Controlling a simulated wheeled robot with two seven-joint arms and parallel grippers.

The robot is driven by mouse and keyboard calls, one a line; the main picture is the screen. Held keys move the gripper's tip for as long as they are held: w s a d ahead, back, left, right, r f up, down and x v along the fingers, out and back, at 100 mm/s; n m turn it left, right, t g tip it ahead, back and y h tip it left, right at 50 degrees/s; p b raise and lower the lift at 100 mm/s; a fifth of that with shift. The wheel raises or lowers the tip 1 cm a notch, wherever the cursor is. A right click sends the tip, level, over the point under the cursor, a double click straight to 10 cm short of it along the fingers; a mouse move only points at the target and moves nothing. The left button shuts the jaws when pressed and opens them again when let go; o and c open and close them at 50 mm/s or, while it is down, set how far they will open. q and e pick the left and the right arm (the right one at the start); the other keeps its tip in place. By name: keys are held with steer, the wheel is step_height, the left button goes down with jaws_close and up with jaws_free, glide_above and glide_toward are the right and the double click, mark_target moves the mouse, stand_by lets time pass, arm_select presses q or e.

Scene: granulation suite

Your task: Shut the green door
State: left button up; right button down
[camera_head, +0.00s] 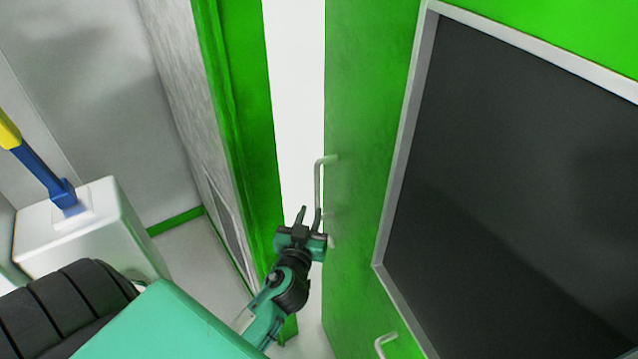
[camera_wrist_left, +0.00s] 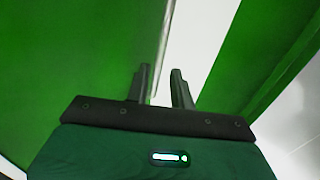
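The green door (camera_head: 360,150) stands ajar on the right in the head view, with a large dark grey-framed window (camera_head: 520,190). A pale gap separates its edge from the green door frame (camera_head: 245,110). A pale bar handle (camera_head: 318,180) is on the door near that edge. My left gripper (camera_head: 310,212) is at the lower end of this handle, its two fingers apart. In the left wrist view the open fingers (camera_wrist_left: 160,72) point toward the green door (camera_wrist_left: 80,70) and its edge. I cannot tell whether they touch door or handle. My right gripper is not in view.
A second pale handle (camera_head: 386,342) shows low on the door. At the left stands a white box (camera_head: 85,235) with a blue and yellow post (camera_head: 40,170). Grey walls and a strip of pale floor (camera_head: 200,265) lie left of the frame.

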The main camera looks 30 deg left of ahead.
mark_target(317, 194)
arm_select(q)
steer(key=p+x, duration=0.3)
steer(key=x, duration=0.6)
steer(key=shift+a, duration=0.1)
steer(key=shift+w+a+f, duration=0.1)
steer(key=shift+w+a, duration=0.1)
steer(key=shift+w, duration=0.45)
steer(key=shift+c, duration=0.2)
jaws_close()
